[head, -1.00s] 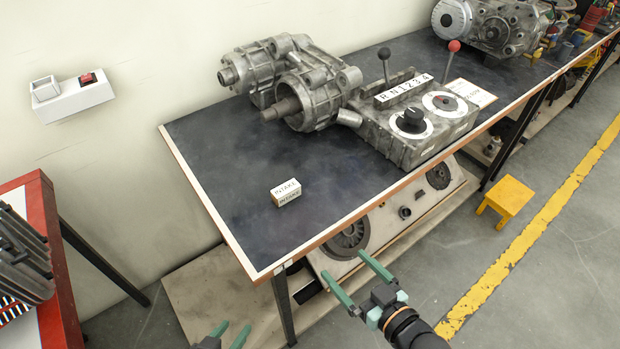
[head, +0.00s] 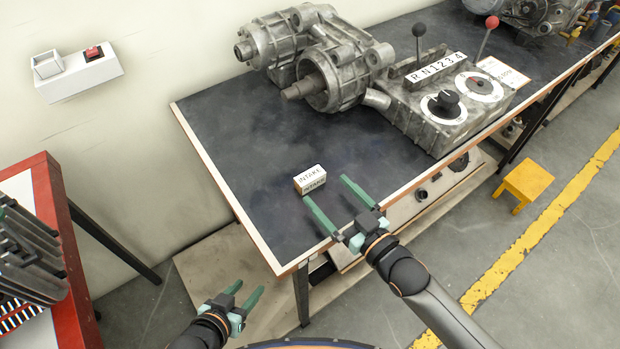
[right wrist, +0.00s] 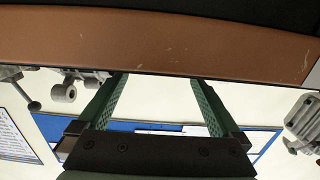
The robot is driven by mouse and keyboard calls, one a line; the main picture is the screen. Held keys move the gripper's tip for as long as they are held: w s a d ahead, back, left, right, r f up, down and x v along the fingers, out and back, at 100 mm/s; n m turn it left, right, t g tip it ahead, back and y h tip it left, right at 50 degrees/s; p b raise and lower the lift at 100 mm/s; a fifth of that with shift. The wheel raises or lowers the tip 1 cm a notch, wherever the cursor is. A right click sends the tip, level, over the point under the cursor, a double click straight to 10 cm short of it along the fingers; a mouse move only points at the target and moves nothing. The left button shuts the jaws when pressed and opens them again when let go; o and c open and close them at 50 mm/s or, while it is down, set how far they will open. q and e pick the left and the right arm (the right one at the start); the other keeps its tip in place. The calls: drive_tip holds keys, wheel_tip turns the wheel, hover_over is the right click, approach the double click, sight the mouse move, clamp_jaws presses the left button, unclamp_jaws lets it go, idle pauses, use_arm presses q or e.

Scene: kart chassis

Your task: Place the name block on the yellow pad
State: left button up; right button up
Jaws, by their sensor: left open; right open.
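The name block (head: 310,179) is a small white block with a wooden-toned side, marked INTAKE. It lies on the dark table top near the front edge in the head view. My right gripper (head: 326,189) is open and empty, its green fingers reaching over the table's front edge just to the near right of the block. The left fingertip looks very close to the block; I cannot tell if it touches. In the right wrist view the open fingers (right wrist: 160,95) show with no block between them. My left gripper (head: 248,287) is open and empty, low beside the table. I see no clear yellow pad.
The table (head: 230,150) has a light edge strip; its brown edge (right wrist: 160,38) crosses the right wrist view. A grey gearbox (head: 330,70) and a control box with levers (head: 425,110) stand behind the block. A yellow stool (head: 526,182) is on the floor. A red bench (head: 70,260) stands left.

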sight(314, 180)
drive_tip(key=x, duration=0.5)
drive_tip(key=shift+w+a+f+b, duration=0.15)
drive_tip(key=shift+a+f+b, duration=0.1)
drive_tip(key=shift+a+b, duration=0.1)
drive_tip(key=shift+r, duration=0.15)
drive_tip(key=c, duration=1.3)
